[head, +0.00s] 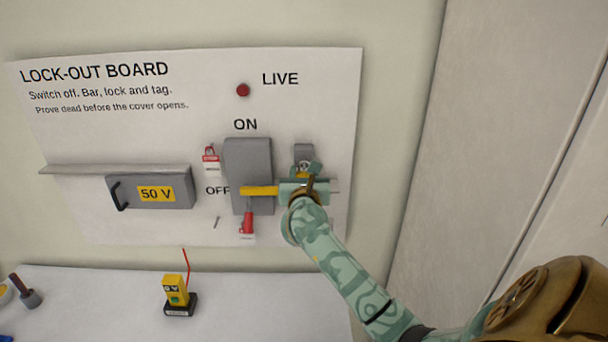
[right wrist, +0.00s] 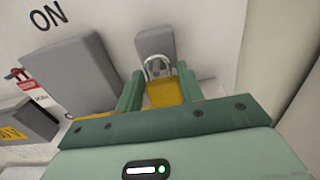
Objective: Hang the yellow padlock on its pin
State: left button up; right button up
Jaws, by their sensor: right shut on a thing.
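The yellow padlock (right wrist: 163,92) has a metal shackle that stands up from its body. My right gripper (right wrist: 158,90) is shut on its body, with one finger on each side. In the head view my right gripper (head: 304,176) is in front of the board, right of the grey switch box (head: 248,160), and hides most of the padlock. Just beyond the shackle is a grey block (right wrist: 156,42), also seen in the head view (head: 303,152). A small pin (head: 217,222) sticks out below OFF; I cannot tell which pin is the padlock's. My left gripper is not in view.
A yellow bar (head: 258,190) lies across the switch box. A red handle (head: 247,223) points down below it. The grey 50 V cover (head: 150,191) is further left. A yellow tester (head: 176,290) stands on the table.

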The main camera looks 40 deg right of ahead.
jog(key=o, duration=1.1)
jog(key=b+v, duration=0.2)
jog(key=v, duration=1.4)
jog(key=shift+s+a, duration=0.15)
jog(key=shift+s, duration=0.05)
jog(key=shift+f, duration=0.1)
